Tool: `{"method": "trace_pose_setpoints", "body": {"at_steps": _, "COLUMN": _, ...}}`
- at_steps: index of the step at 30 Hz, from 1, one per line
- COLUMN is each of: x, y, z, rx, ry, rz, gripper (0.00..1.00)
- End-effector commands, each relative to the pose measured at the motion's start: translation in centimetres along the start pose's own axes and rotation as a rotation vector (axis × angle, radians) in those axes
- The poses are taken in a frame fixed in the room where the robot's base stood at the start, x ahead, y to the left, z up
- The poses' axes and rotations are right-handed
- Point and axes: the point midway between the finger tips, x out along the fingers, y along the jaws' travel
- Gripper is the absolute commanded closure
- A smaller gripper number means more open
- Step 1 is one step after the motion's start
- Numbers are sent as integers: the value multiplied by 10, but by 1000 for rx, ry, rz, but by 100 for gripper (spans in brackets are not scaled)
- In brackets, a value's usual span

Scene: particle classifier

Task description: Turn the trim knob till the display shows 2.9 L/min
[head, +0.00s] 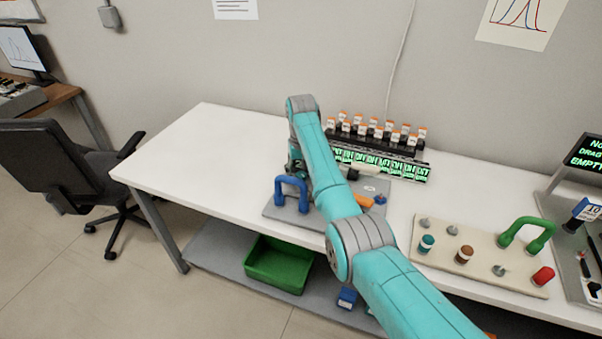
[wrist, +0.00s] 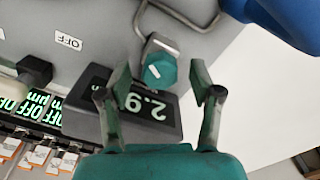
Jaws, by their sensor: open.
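The teal trim knob (wrist: 160,70) with a pale mark sits on the grey panel in the wrist view. Beside it is the dark display (wrist: 150,105), seen upside down, with lit digits that read 2.9. My gripper (wrist: 161,78) is open, with one finger on each side of the knob. Gaps show between the fingers and the knob, and I see no contact. In the head view my arm covers the knob and most of the display; only a lit 2 shows on the display (head: 298,164).
A blue handle (head: 291,188) stands on the panel near the display and shows at the wrist view's top right (wrist: 285,22). A row of lit ON/OFF labels (head: 385,164) and orange-capped vials (head: 375,128) lie behind. The table's left part is clear.

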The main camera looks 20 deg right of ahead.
Motion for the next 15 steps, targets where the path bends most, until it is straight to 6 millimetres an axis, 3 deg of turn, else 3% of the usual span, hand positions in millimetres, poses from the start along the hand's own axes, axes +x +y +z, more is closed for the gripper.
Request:
{"method": "trace_pose_setpoints", "body": {"at_steps": 5, "x": -16, "y": 0, "z": -1, "rx": 0, "ry": 3, "rz": 0, "gripper": 36}}
{"method": "trace_pose_setpoints", "body": {"at_steps": 15, "x": -82, "y": 0, "z": -1, "rx": 0, "ry": 4, "rz": 0, "gripper": 36}}
